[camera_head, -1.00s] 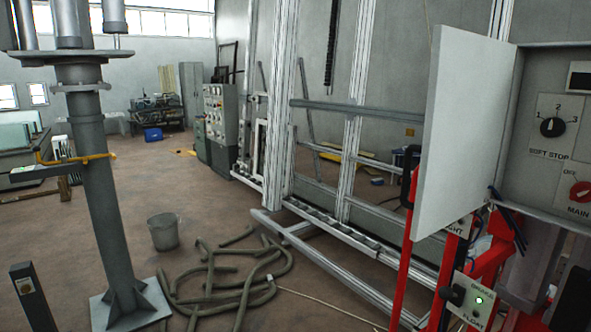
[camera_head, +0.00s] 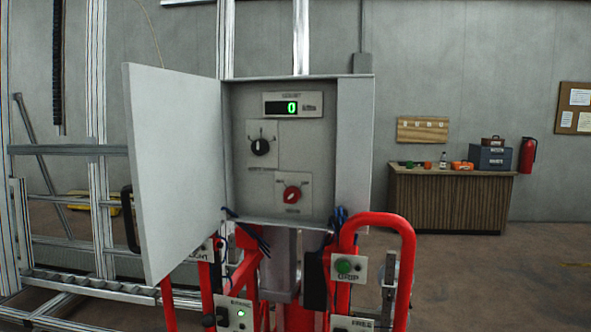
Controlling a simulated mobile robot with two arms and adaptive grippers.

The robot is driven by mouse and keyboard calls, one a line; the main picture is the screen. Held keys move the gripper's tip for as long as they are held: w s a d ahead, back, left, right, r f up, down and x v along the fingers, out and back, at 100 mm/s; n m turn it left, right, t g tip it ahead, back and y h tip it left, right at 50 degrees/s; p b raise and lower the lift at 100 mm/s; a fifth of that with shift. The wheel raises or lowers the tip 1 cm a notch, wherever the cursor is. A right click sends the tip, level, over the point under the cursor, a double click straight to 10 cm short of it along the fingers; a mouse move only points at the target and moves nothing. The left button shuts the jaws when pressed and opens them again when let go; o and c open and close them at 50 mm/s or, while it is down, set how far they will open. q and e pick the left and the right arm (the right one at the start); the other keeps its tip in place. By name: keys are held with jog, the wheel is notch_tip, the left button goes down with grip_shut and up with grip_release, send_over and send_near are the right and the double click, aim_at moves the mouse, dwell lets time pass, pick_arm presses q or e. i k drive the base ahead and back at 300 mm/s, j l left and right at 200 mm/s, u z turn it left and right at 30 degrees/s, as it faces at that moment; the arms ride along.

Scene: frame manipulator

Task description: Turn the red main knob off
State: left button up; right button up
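The red main knob (camera_head: 292,194) is on a light plate at the lower right inside an open grey control box (camera_head: 326,150). Its label is too small to read, and I cannot tell its exact setting. A black selector knob (camera_head: 260,147) sits up and left of it. A display (camera_head: 292,104) at the top shows a green 0. The box door (camera_head: 172,165) stands open to the left. Neither of my grippers is in view.
Red tube frames (camera_head: 408,262) stand below the box, with a green button (camera_head: 344,266) and a small panel with a lit green light (camera_head: 240,314). Metal framing (camera_head: 97,150) stands at left. A wooden cabinet (camera_head: 448,200) and a fire extinguisher (camera_head: 527,155) are at the back right.

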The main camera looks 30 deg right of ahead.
aim_at(292, 195)
jog(key=i+j+z, duration=0.2)
jog(key=z, duration=0.3)
jog(key=i+j+z, duration=0.1)
jog(key=j+z, duration=0.4)
jog(key=i+j+z, duration=0.1)
jog(key=j+z, duration=0.4)
jog(key=j, duration=0.45)
jog(key=k+j+z, duration=0.1)
jog(key=j, duration=0.3)
jog(key=k+j, duration=0.15)
jog(key=j, duration=0.25)
jog(key=k, duration=0.35)
jog(key=j+z, duration=0.05)
